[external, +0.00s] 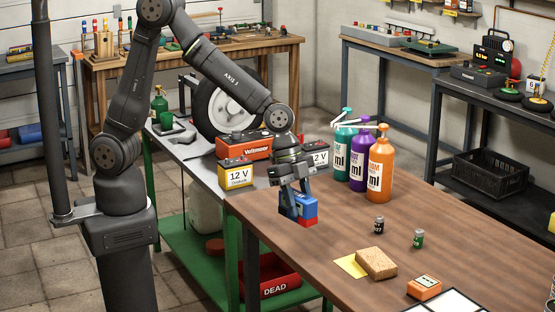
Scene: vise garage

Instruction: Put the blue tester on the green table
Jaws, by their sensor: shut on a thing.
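My gripper (297,203) points down and is shut on a small blue box with a red part, which looks like the blue tester (306,214). The fingers partly cover it. It hangs at the left end of the brown wooden tabletop; I cannot tell if its bottom touches the wood. The green table (196,165) has a grey top, green legs and a green lower shelf, and stands behind and left of the wooden table. On it are a red Voltmeter box (243,146), a yellow 12 V battery (236,174) and a grey 12 V battery (318,155).
Teal, purple and orange (380,165) pump bottles stand right of my gripper. A wheel (222,107) and green bottle (159,104) are at the green table's far end.

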